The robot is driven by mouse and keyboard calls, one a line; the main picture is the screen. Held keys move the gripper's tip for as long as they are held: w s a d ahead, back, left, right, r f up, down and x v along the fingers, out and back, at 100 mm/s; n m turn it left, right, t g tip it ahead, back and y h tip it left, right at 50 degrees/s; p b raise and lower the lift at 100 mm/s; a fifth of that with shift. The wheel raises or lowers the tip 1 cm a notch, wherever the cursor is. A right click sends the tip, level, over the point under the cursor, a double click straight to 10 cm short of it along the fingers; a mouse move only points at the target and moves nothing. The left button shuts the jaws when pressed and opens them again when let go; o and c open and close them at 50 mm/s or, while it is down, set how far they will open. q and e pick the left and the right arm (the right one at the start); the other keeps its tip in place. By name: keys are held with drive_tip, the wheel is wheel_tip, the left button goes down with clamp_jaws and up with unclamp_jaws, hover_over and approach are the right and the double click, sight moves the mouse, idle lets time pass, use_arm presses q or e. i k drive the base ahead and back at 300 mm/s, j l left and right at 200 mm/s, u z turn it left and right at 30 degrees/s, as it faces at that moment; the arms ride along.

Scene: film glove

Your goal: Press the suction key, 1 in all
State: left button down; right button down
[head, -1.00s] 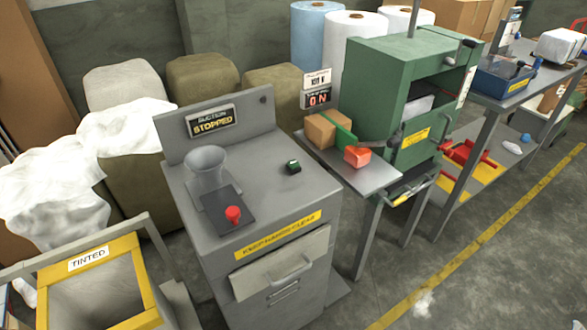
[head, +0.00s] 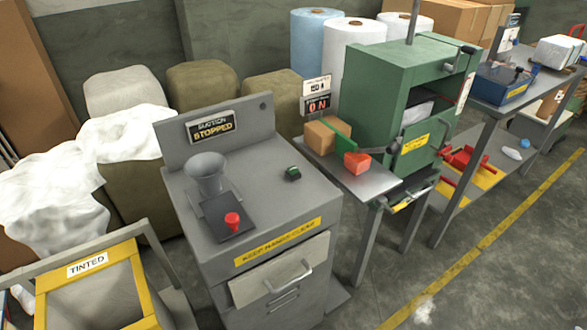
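A grey machine cabinet (head: 265,205) stands in the middle of the head view. A sign on its back panel (head: 212,127) reads "SUCTION STOPPED". On its top are a grey funnel (head: 206,172), a red knob-like button (head: 232,220) on a dark plate, and a small black key with a green top (head: 293,174). I cannot tell from labels which of the two is the suction key. Nothing touches either one. Neither of my grippers shows in this view.
A yellow-framed bin marked "TINTED" (head: 88,264) stands at the left front. A green machine (head: 405,90) and a side table (head: 375,183) with a box and red block stand to the right. White sacks (head: 45,190) lie at left.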

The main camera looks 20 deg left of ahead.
sight(292, 170)
drive_tip(key=i+l+u, duration=0.25)
drive_tip(key=u, duration=0.25)
drive_tip(key=i+l+u, duration=0.15)
drive_tip(key=l+u, duration=0.35)
drive_tip(key=i+l, duration=0.1)
drive_tip(key=l, duration=0.35)
drive_tip(key=i+l+u, duration=0.1)
drive_tip(key=l, duration=0.4)
drive_tip(key=i+l, duration=0.15)
drive_tip(key=l, duration=0.3)
drive_tip(key=i+l+u, duration=0.1)
drive_tip(key=l, duration=0.35)
